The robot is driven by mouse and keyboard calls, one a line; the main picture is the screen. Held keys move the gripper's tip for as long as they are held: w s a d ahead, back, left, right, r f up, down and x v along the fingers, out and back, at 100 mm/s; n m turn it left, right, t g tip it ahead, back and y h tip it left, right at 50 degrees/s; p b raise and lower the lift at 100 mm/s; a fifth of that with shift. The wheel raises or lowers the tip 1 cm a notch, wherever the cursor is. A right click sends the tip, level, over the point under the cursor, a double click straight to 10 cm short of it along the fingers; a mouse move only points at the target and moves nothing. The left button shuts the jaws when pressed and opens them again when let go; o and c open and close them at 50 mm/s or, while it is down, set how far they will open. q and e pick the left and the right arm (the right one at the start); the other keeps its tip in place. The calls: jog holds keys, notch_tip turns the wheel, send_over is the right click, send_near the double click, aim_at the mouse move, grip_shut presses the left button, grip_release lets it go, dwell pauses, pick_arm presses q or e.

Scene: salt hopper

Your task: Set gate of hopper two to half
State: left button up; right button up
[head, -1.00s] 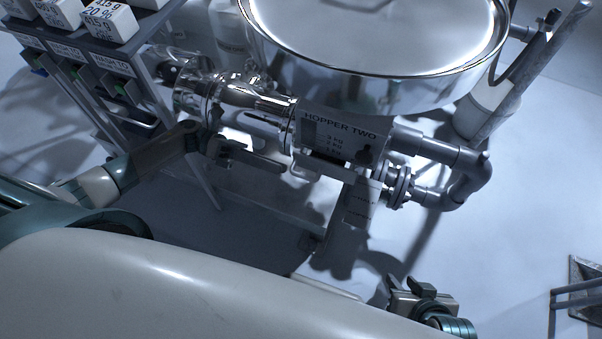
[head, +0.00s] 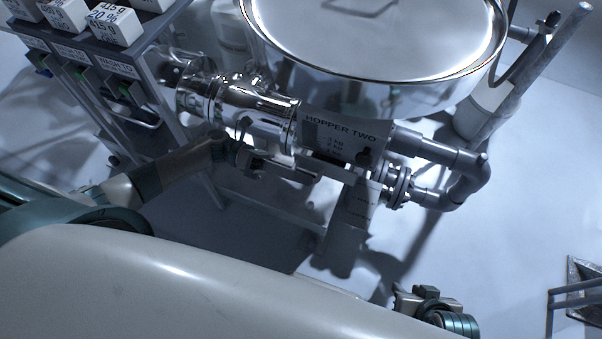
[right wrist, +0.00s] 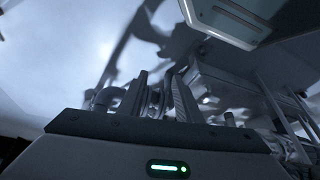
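Hopper two is a large shiny metal vessel (head: 400,85) at the top of the head view. Its grey plate (head: 335,128) reads HOPPER TWO with kg marks. A thin bar (head: 292,168) runs below the plate, beside my left gripper; I cannot tell whether it is the gate or how far any gate is open. My left gripper (head: 254,164) is at the bar's left end, under the shiny pipe; its finger gap is unclear. My right gripper (head: 424,296) is low in the head view, away from the hopper. The right wrist view shows its fingers apart (right wrist: 160,100), seemingly holding nothing.
A grey pipe (head: 440,150) with a flange and elbow is right of the plate. A rack with labelled white boxes (head: 112,22) stands at the upper left. A metal fixture (head: 585,285) is at the right edge. Floor between it and the pipe looks clear.

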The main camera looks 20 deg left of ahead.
jog(key=shift+w+r, duration=0.1)
jog(key=shift+w, duration=0.15)
pick_arm(q)
jog(key=shift+w, duration=0.1)
grip_shut()
jog(key=shift+s, duration=0.25)
jog(key=s, duration=0.3)
jog(key=shift+s+a+r+p, duration=0.15)
jog(key=shift+r+p, duration=0.1)
jog(key=shift+p, duration=0.15)
grip_release()
jog(key=shift+s, duration=0.1)
pick_arm(e)
jog(key=shift+s+d+r, duration=0.15)
jog(key=shift+s+d, duration=0.15)
jog(key=shift+d, duration=0.05)
pick_arm(q)
jog(key=shift+f, duration=0.2)
pick_arm(e)
jog(key=shift+s, duration=0.2)
